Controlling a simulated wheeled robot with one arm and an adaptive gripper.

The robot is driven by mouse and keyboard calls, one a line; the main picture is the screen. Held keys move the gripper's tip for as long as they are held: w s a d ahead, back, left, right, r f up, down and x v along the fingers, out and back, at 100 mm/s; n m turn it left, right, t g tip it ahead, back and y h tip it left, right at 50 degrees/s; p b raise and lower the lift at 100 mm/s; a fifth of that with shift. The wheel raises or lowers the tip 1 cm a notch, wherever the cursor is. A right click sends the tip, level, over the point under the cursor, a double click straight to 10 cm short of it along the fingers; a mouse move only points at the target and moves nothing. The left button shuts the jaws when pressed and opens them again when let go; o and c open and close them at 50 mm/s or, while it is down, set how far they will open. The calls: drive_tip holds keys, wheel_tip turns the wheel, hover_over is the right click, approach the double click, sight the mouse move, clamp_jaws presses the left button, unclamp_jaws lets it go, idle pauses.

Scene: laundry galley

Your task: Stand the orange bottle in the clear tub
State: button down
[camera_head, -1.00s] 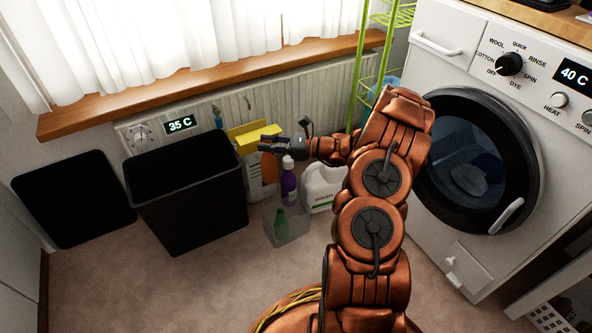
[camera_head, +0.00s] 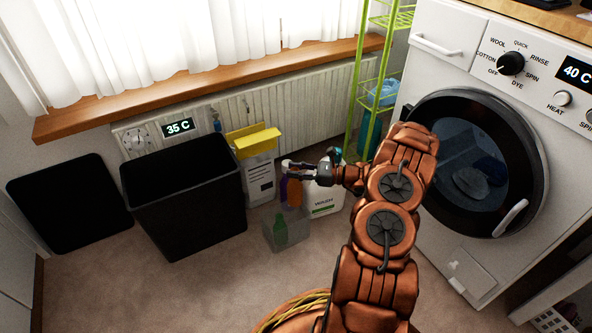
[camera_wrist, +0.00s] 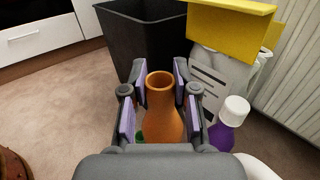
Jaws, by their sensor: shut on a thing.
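My gripper (camera_head: 290,172) is shut on the orange bottle (camera_head: 294,193); in the wrist view the fingers sit on either side of the orange bottle (camera_wrist: 165,112), its open mouth towards the camera. The bottle looks roughly upright in the head view. The clear tub (camera_head: 299,238) stands on the floor below it in the picture. A green bottle (camera_head: 280,229) stands in the tub's left part. The orange bottle's base appears above or behind the tub's rim; the exact gap cannot be told. In the wrist view the tub is mostly hidden, with a bit of green (camera_wrist: 139,136) showing.
A purple bottle with a white cap (camera_wrist: 236,110) stands close to the held bottle. A white wash jug (camera_head: 325,200) is right of the tub, a yellow-topped box (camera_head: 258,165) behind it. A black bin (camera_head: 185,210) stands left. Carpet in front is clear.

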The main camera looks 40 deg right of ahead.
sight(295, 189)
drive_tip(key=shift+r+p, duration=0.15)
drive_tip(key=shift+p, duration=0.15)
wheel_tip(295, 189, down, 4)
drive_tip(key=shift+f, duration=0.15)
wheel_tip(295, 189, down, 5)
drive_tip(key=shift+r+b, duration=0.1)
drive_tip(key=shift+b, duration=0.9)
drive_tip(key=shift+f+b, duration=2.4)
drive_tip(key=shift+f, duration=2.25)
drive_tip(key=shift+f+b, duration=0.4)
drive_tip(key=shift+f, duration=0.2)
drive_tip(key=c, duration=0.8)
unclamp_jaws()
drive_tip(key=shift+s+d, duration=0.1)
drive_tip(key=v, duration=0.7)
drive_tip(key=shift+s, duration=0.1)
